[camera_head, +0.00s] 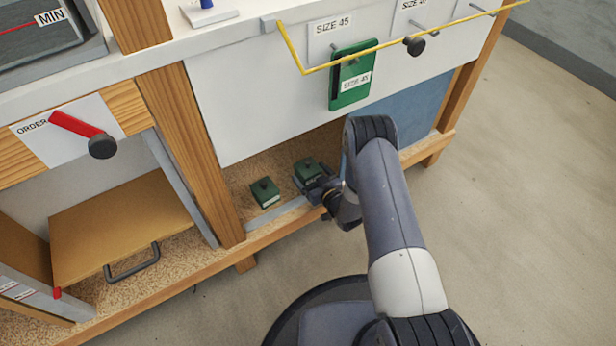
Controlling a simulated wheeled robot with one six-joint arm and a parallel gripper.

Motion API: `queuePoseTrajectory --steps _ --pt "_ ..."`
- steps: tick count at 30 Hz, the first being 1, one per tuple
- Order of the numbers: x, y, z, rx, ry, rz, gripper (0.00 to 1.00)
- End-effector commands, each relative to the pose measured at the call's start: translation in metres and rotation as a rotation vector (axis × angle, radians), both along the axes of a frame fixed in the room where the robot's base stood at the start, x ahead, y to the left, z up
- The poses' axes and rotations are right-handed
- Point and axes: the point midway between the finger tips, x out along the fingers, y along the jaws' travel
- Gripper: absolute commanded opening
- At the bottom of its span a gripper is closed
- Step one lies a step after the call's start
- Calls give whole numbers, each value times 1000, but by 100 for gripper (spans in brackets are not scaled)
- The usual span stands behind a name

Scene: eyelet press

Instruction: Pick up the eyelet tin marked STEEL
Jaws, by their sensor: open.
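Two small dark green tins with black knobs sit on the lower shelf, under the white panel. The left tin (262,190) stands clear of my gripper and has a pale label on its front, too small to read. The right tin (304,165) is partly covered by my gripper (309,180), and no label shows on it. I cannot tell which tin is marked STEEL. My gripper is open, low at the shelf front, right at the right tin. I cannot tell whether its fingers touch or surround that tin.
A grey front strip (278,217) edges the shelf below the tins, and a wooden post (200,150) stands left. A green SIZE 45 piece (351,93) hangs above, near a yellow rail (378,46). A brown board with a handle (132,262) lies lower left. The floor at right is clear.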

Motion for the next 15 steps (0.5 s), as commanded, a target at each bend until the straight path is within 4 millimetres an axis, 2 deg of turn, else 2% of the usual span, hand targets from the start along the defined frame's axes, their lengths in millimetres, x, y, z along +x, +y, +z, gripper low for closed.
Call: queuePoseTrajectory --steps 4,12,15 --pt "14 10 -4 -1 -2 1 86" --pt "17 12 -3 -1 -1 0 86" --pt "17 11 -3 0 0 0 79"
